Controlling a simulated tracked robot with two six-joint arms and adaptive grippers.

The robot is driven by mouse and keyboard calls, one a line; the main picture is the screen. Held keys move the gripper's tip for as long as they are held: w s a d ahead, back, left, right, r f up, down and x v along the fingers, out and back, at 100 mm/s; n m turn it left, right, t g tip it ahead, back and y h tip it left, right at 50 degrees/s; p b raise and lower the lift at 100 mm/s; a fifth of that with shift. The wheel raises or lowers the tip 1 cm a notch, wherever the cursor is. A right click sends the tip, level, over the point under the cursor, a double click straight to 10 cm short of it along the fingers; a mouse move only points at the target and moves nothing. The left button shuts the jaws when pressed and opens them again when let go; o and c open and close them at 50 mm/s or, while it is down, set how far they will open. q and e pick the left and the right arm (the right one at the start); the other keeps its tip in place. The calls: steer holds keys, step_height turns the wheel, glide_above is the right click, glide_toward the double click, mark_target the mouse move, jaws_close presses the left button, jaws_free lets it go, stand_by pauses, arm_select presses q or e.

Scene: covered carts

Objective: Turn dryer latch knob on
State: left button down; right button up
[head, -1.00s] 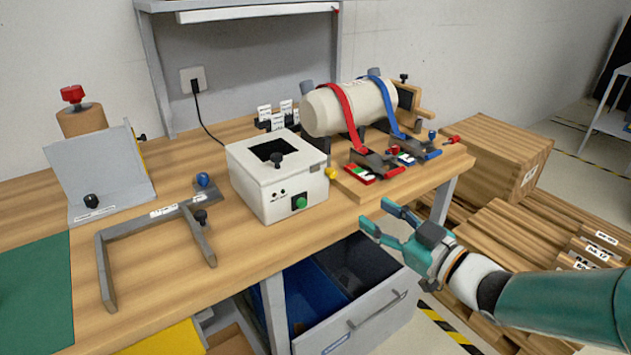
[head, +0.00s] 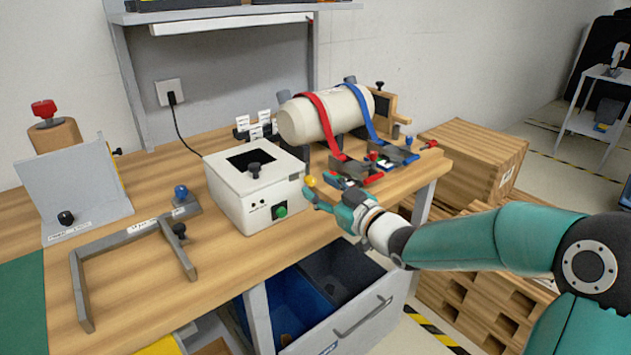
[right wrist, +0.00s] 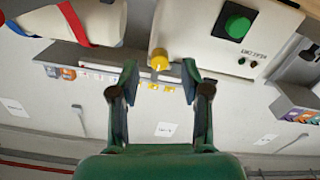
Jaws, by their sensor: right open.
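The white box (head: 238,205) on the bench has a dark opening in its top, a black knob on the lid and a green button (head: 281,211) on its front. A small yellow knob (head: 310,181) sits by its right side; I take this as the latch knob. My right gripper (head: 322,190) is open and empty beside it. In the right wrist view, the yellow knob (right wrist: 158,62) shows between the two fingertips (right wrist: 159,70), with no contact to be seen. The box front with the green button (right wrist: 238,22) is upper right there. My left gripper is out of view.
A cream cylinder (head: 305,122) under red and blue straps stands just behind, with clamp levers (head: 356,172) close to my right gripper. An open drawer (head: 365,318) is below. A grey frame (head: 135,236) lies left of the box.

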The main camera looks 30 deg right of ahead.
mark_target(309, 174)
steer(key=shift+w+a, duration=0.1)
steer(key=shift+w, duration=1.25)
steer(key=shift+c, duration=0.3)
jaws_close()
